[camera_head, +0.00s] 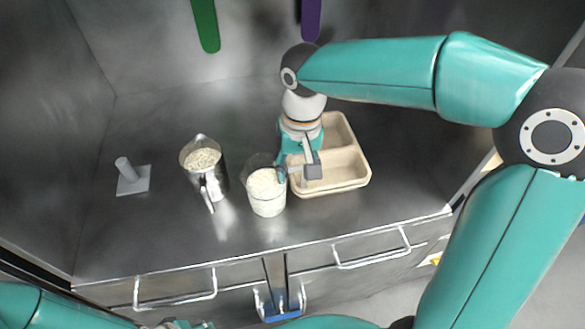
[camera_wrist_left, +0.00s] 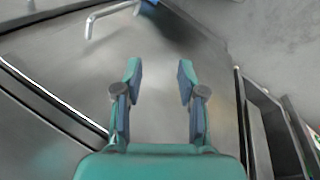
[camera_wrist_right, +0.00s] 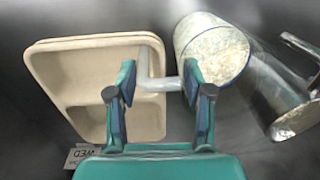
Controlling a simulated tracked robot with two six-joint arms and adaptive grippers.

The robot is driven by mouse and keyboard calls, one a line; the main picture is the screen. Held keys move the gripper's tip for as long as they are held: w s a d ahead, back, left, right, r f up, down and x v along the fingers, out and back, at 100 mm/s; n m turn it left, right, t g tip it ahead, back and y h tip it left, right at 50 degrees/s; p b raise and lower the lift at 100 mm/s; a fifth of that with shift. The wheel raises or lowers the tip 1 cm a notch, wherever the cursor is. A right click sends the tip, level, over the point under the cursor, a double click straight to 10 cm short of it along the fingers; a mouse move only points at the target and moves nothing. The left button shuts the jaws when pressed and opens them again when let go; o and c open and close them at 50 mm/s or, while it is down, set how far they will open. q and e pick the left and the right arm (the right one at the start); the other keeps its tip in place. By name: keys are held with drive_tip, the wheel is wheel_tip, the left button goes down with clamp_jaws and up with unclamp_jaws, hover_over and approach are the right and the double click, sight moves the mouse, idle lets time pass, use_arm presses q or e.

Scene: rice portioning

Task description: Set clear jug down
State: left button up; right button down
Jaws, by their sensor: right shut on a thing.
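The clear jug (camera_head: 267,196), filled with white rice, is near the front middle of the steel counter, just left of the tray. It also shows in the right wrist view (camera_wrist_right: 214,50), where its handle (camera_wrist_right: 158,84) lies between my right fingers. My right gripper (camera_head: 284,174) is shut on that handle. The jug looks upright; I cannot tell whether its base touches the counter. My left gripper (camera_wrist_left: 160,80) is open and empty in the left wrist view, facing a drawer front and the floor.
A beige divided tray (camera_head: 366,178) stands right of the jug, close to it. A metal pitcher of rice (camera_head: 205,178) stands to the left. A small grey post on a square plate (camera_head: 133,185) is farther left. A label (camera_wrist_right: 80,156) lies near the tray. Drawer handles (camera_head: 175,302) stick out in front.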

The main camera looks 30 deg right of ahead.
drive_tip(key=shift+c, duration=2.3)
unclamp_jaws()
wheel_tip(320, 180, up, 8)
drive_tip(key=shift+d+f, duration=0.15)
drive_tip(key=shift+f, duration=0.1)
drive_tip(key=shift+s, duration=0.1)
